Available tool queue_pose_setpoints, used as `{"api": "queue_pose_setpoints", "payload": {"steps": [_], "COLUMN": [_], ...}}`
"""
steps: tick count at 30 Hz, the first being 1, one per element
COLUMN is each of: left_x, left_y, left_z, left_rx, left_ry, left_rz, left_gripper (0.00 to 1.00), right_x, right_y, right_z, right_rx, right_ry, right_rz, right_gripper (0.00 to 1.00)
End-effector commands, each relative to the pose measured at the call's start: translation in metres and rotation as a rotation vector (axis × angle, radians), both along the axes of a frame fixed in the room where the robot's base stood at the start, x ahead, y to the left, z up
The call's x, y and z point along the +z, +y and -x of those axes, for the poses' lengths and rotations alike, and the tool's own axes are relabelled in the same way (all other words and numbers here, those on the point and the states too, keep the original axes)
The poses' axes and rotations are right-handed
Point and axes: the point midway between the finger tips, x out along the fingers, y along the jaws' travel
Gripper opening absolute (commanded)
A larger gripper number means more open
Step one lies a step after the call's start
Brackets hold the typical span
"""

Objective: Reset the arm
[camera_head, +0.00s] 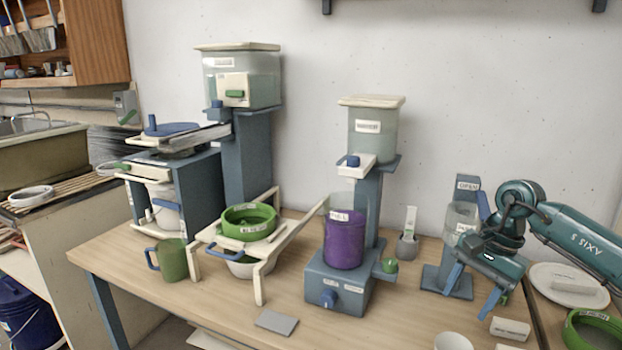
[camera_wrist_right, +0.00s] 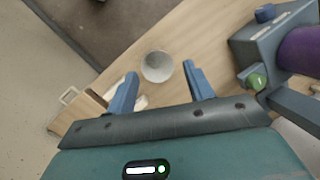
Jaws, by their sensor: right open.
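My right arm (camera_head: 580,238) comes in from the right edge in the head view. Its gripper (camera_head: 467,298) hangs over the right part of the table with its fingers apart and nothing between them. In the right wrist view the two blue fingers (camera_wrist_right: 159,70) are spread. A pale round cup (camera_wrist_right: 157,66) shows beyond and between their tips, apart from them. My left gripper is not in view.
A dispenser with a purple container (camera_head: 345,240) stands left of the gripper. A blue stand with a clear vessel (camera_head: 460,217) is close behind it. A white plate (camera_head: 545,277) and green ring (camera_head: 592,330) lie at right. The table's front middle is mostly clear.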

Motion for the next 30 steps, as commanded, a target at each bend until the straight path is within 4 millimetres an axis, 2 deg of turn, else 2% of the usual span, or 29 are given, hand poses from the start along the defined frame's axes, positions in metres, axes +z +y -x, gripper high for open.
{"api": "queue_pose_setpoints", "payload": {"steps": [1, 5, 6, 9, 12, 15, 17, 20, 23, 24, 26, 27, 30], "left_x": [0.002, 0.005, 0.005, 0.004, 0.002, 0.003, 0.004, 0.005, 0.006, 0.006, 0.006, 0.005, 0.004], "left_y": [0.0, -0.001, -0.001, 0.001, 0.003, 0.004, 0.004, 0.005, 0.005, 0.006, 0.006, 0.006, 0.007], "left_z": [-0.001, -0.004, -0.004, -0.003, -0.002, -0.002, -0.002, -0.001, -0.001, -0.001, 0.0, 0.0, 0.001], "left_rx": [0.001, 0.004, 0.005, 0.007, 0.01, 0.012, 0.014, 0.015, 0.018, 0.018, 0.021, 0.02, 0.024], "left_ry": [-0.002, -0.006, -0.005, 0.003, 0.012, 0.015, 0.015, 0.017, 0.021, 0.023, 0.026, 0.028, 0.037], "left_rz": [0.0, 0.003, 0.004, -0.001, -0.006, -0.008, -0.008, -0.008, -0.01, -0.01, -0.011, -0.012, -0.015], "left_gripper": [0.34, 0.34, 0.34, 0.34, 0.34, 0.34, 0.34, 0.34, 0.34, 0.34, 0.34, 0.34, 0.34], "right_x": [-0.015, -0.042, -0.048, -0.052, -0.043, -0.031, -0.028, -0.034, -0.06, -0.075, -0.102, -0.122, -0.169], "right_y": [0.029, 0.111, 0.139, 0.209, 0.258, 0.284, 0.29, 0.283, 0.264, 0.254, 0.238, 0.228, 0.206], "right_z": [0.003, 0.015, 0.023, 0.044, 0.061, 0.069, 0.069, 0.067, 0.068, 0.071, 0.081, 0.091, 0.126], "right_rx": [-0.013, -0.108, -0.157, -0.331, -0.555, -0.819, -0.995, -1.308, -1.642, 1.739, 1.609, 1.521, 1.302], "right_ry": [0.021, 0.105, 0.153, 0.334, 0.578, 0.876, 1.077, 1.439, 1.834, -1.952, -1.82, -1.723, -1.492], "right_rz": [-0.083, -0.358, -0.463, -0.754, -1.028, -1.269, -1.393, -1.564, -1.682, 1.676, 1.412, 1.251, 0.921], "right_gripper": [0.52, 0.52, 0.52, 0.52, 0.52, 0.52, 0.52, 0.52, 0.52, 0.52, 0.52, 0.52, 0.52]}}
